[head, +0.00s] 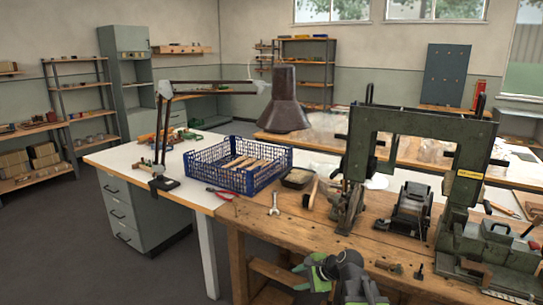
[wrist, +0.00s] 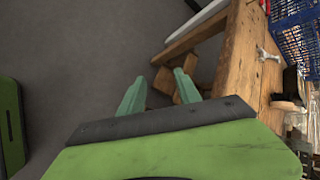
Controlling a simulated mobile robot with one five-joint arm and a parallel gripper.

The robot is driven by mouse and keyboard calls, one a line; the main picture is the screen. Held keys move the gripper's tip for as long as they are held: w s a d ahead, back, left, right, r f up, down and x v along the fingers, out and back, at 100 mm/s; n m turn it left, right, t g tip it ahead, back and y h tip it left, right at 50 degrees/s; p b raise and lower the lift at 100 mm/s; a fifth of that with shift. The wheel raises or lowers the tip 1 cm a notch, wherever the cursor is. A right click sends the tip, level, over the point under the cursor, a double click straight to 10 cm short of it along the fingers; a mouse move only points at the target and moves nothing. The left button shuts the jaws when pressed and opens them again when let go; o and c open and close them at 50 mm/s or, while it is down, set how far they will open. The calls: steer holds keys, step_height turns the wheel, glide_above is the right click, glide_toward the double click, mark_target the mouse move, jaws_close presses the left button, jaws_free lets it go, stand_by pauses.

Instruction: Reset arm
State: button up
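My gripper (head: 300,277) shows low in the middle of the head view, green with a dark wrist behind it. It is in front of the wooden workbench (head: 262,225), beside its front edge. In the wrist view my gripper (wrist: 158,86) has its two pale green fingers spread apart with nothing between them. Beyond the fingertips are the grey floor and a wooden lower part of the bench (wrist: 190,42). The gripper looks empty and seems apart from the bench, though the exact gap is hard to tell.
A blue crate (head: 212,181) with wooden pieces stands on the white table, beside a desk lamp (head: 285,105). A wrench (head: 274,205), a black tray (head: 297,178) and a green machine (head: 383,122) are on the bench. Open floor (head: 60,250) lies to the left.

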steer(key=s+f+n+g+h, duration=0.3)
steer(key=s+f+n, duration=0.3)
steer(key=s+n, duration=0.15)
steer(key=s+d+n+g+h, duration=0.3)
steer(key=s+d+n, duration=0.4)
steer(key=n, duration=0.1)
step_height(320, 180, up, 13)
steer(key=p, duration=1.3)
steer(key=shift+f+p, duration=0.2)
steer(key=shift+p, duration=0.15)
